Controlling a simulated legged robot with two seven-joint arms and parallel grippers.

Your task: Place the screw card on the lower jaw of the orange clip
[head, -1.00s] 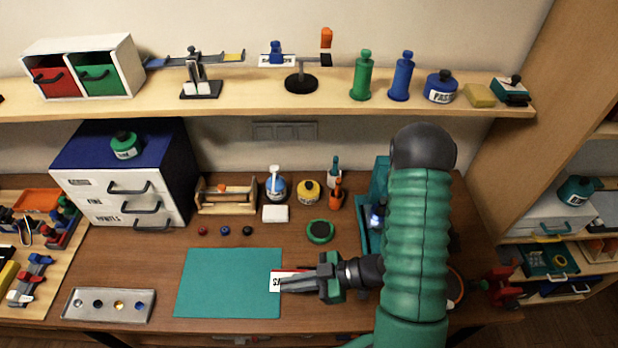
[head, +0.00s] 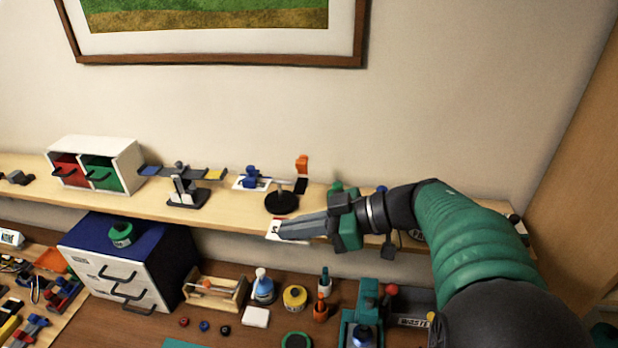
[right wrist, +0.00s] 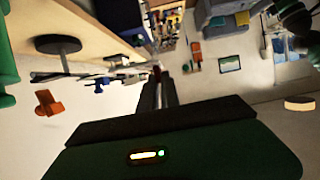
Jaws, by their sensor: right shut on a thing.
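The screw card (head: 274,228) is a small white card with dark print, mostly covered by the jaws. My right gripper (head: 283,230) is shut on it, in front of the shelf edge and below the stand. In the right wrist view the jaws (right wrist: 160,90) point away and the card cannot be made out clearly. The orange clip (head: 302,164) is at the right end of the crossbar of a black-based stand (head: 282,203), above and beyond my gripper. It also shows at the left in the right wrist view (right wrist: 47,103). My left gripper is not in view.
A blue clip (head: 250,175) with a white card is at the stand's other end. A balance (head: 185,188) stands left on the shelf (head: 232,210). Green and blue bottles are partly hidden behind my right gripper. The bench below holds a drawer cabinet (head: 135,262) and several bottles.

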